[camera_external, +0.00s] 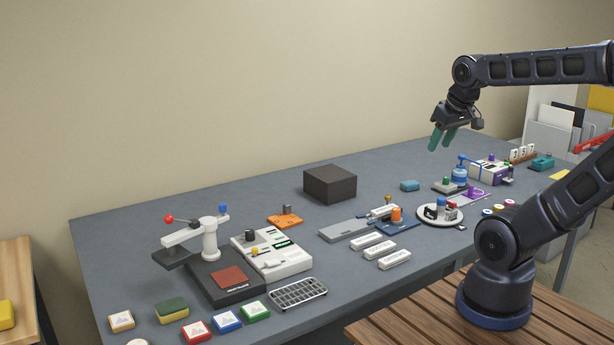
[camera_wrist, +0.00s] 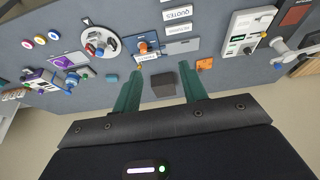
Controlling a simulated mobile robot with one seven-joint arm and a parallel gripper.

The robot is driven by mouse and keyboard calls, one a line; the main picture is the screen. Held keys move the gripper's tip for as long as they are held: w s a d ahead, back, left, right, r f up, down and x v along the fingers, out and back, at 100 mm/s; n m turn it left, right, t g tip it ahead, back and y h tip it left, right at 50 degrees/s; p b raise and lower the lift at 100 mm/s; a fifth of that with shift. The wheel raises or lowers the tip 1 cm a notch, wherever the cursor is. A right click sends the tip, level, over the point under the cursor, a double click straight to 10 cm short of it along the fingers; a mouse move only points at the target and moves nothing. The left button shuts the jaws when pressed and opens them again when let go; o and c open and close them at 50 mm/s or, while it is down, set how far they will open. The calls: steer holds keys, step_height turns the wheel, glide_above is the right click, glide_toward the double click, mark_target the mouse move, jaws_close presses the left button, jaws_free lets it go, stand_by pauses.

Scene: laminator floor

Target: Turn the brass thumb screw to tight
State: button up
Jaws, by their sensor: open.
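My gripper (camera_external: 441,140) has two teal fingers, open and empty, held high above the back right of the table. Its spread fingers also show in the wrist view (camera_wrist: 162,74). A small yellow-brass piece (camera_external: 388,199) stands at the back of a blue plate (camera_external: 397,227) with an orange knob (camera_external: 396,214); in the wrist view a small yellowish piece (camera_wrist: 139,67) shows there. A yellow knob (camera_external: 254,251) sits on a white panel (camera_external: 285,264) at the left. I cannot tell which is the brass thumb screw, or its setting. My gripper is far from both.
A dark box (camera_external: 330,184) stands at the back middle. White labelled blocks (camera_external: 373,240) lie in front of the blue plate. A round white tray (camera_external: 428,217) stands to the right. A post with a swing arm (camera_external: 210,238) rises at the left. The back left table is clear.

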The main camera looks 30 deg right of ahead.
steer(key=w+d+n+g+h, duration=0.1)
steer(key=w+d+n+g, duration=0.15)
steer(key=w, duration=0.75)
steer(key=n+g+h, duration=0.3)
steer(key=n+g, duration=0.1)
steer(key=n, duration=0.7)
glide_above(388, 196)
steer(key=w+a, duration=0.2)
steer(key=a, duration=0.3)
step_height(388, 196, down, 21)
steer(key=x, duration=1)
steer(key=shift+d, duration=0.4)
jaws_close()
